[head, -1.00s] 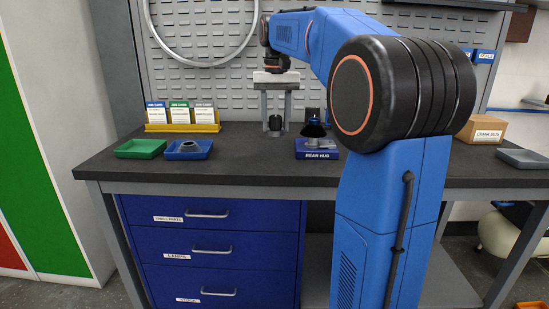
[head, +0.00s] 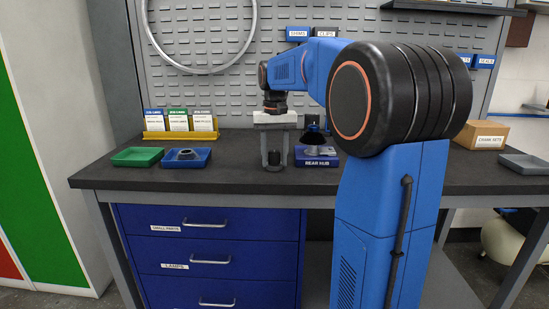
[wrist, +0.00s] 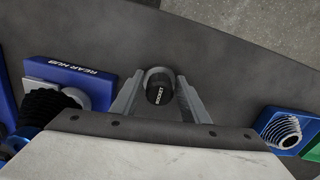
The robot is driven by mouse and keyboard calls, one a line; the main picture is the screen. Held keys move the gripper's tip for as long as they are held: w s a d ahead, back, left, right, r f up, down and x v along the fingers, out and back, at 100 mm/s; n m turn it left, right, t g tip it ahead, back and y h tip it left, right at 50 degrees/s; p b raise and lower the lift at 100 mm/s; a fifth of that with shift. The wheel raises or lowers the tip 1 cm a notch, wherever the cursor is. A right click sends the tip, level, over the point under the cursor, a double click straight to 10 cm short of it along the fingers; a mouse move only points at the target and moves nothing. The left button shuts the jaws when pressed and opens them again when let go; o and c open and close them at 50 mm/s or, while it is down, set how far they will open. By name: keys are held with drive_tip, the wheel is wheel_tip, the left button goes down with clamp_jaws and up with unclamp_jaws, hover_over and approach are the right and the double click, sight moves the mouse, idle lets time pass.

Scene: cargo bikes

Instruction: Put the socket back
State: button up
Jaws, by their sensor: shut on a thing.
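The socket is a short dark cylinder (wrist: 160,91) with the word SOCKET on its face. It sits between the two grey fingers of my gripper (wrist: 158,100), and a paler rounded rim shows around its far side. In the head view my gripper (head: 274,163) points down over the bench, shut on the dark socket (head: 274,158) near its fingertips. I cannot tell whether the socket touches the bench top.
A blue REAR HUB stand (head: 318,161) with a hub part is close right of my gripper. A blue tray (head: 203,163) holding a ringed part and an empty green tray (head: 134,157) are left. A yellow card rack (head: 180,135) stands behind. Front bench top (head: 230,178) is clear.

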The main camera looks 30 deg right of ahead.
sight(275, 152)
drive_tip(key=o, duration=1.5)
drive_tip(key=shift+f, duration=0.1)
wheel_tip(275, 152, up, 12)
drive_tip(key=s+a+f+n+t, duration=0.1)
drive_tip(key=s+a+f, duration=0.35)
drive_tip(key=s, duration=0.25)
drive_tip(key=s+a+f+n+t, duration=0.1)
drive_tip(key=s+a+f+n, duration=0.1)
drive_tip(key=s+a+f, duration=0.4)
drive_tip(key=s+a+f+t, duration=0.1)
drive_tip(key=s+f, duration=0.4)
drive_tip(key=s+a+f+n+t, duration=0.1)
drive_tip(key=s+a+f, duration=0.1)
drive_tip(key=s+f, duration=0.3)
drive_tip(key=s+a+f+n+t, duration=0.1)
drive_tip(key=s+a+f, duration=0.1)
drive_tip(key=s+f, duration=0.3)
drive_tip(key=shift+s+a+f, duration=0.1)
drive_tip(key=shift+s+f, duration=0.1)
drive_tip(key=shift+s, duration=0.3)
drive_tip(key=shift+s+f, duration=0.15)
drive_tip(key=shift+s, duration=0.3)
